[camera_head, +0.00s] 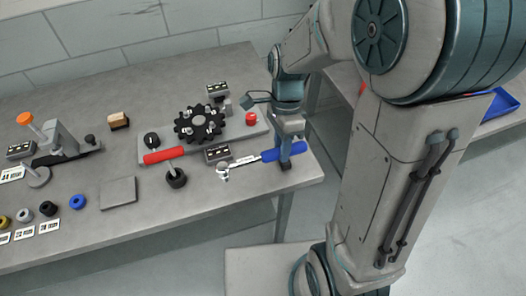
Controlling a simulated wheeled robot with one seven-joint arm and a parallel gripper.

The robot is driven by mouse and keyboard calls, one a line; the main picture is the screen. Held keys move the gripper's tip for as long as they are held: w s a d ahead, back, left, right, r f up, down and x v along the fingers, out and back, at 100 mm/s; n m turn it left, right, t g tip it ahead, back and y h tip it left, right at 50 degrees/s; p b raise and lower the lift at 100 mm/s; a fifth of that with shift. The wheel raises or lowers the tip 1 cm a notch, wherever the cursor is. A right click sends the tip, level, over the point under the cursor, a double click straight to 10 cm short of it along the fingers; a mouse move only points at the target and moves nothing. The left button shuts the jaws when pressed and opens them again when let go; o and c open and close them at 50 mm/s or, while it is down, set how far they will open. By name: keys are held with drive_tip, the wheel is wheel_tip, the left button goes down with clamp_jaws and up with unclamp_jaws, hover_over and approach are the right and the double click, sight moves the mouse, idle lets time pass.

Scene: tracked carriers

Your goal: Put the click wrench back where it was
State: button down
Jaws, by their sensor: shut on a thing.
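The wrench with a blue handle (270,155), a thin silver shaft and a small head at its left end, is near the table's right front corner; I take it to be the click wrench. My gripper (286,162) comes down from above and is shut on the blue handle, hiding a part of it. The wrench lies about level, its head pointing left. I cannot tell whether it touches the table. A tool with a red handle (164,156) lies to the left, beside a dark round knob (176,178).
The grey table (130,235) carries a grey base plate with a black toothed disc (199,123), a red button (251,118), and small display boxes (217,153). A press-like device (60,140), a flat grey plate (118,192) and several coloured rings are left. A blue tray (500,104) is at far right.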

drive_tip(key=shift+w+a+f+p, duration=0.15)
drive_tip(key=shift+w+a+f, duration=0.45)
drive_tip(key=shift+f, duration=0.55)
drive_tip(key=shift+w+a+f+p, duration=0.2)
drive_tip(key=shift+w+a+f, duration=0.4)
drive_tip(key=shift+f, duration=0.6)
drive_tip(key=shift+w+a+f+p, duration=0.15)
drive_tip(key=shift+w+a+f, duration=0.45)
drive_tip(key=shift+f, duration=0.55)
drive_tip(key=shift+f, duration=0.2)
drive_tip(key=c, duration=1.1)
unclamp_jaws()
drive_tip(key=shift+s+r, duration=0.1)
drive_tip(key=shift+c, duration=0.2)
